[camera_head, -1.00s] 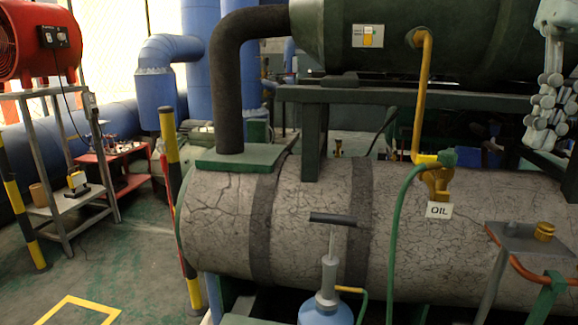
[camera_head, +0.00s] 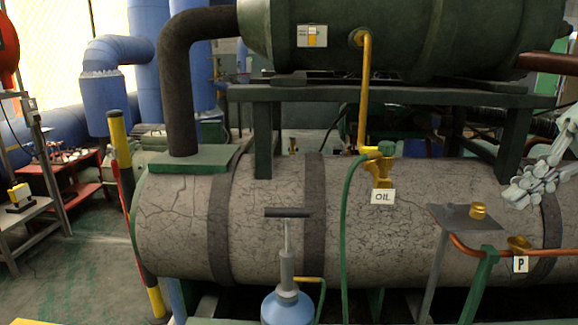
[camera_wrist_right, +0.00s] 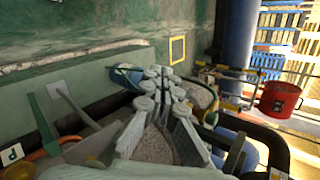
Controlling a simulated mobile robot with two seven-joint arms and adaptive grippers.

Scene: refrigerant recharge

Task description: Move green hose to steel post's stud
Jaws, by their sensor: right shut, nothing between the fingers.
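The green hose (camera_head: 346,225) has its upper end at the yellow valve (camera_head: 381,165) above the "OIL" label and hangs down in front of the cracked grey tank. The steel post (camera_head: 437,270) stands to its right, with a flat plate (camera_head: 460,217) on top and a brass stud (camera_head: 478,211) on the plate. My right gripper (camera_head: 512,195) is shut and empty, to the right of the stud in the head view and in front of the tank. It also shows in the right wrist view (camera_wrist_right: 158,72). My left gripper is not in view.
A blue hand pump (camera_head: 287,300) with a black T-handle stands in front of the tank. An orange-brown pipe (camera_head: 560,252) and a green bracket (camera_head: 482,280) with a "P" label (camera_head: 520,264) nearby lie below my right gripper. Green framing (camera_head: 400,95) runs above the tank.

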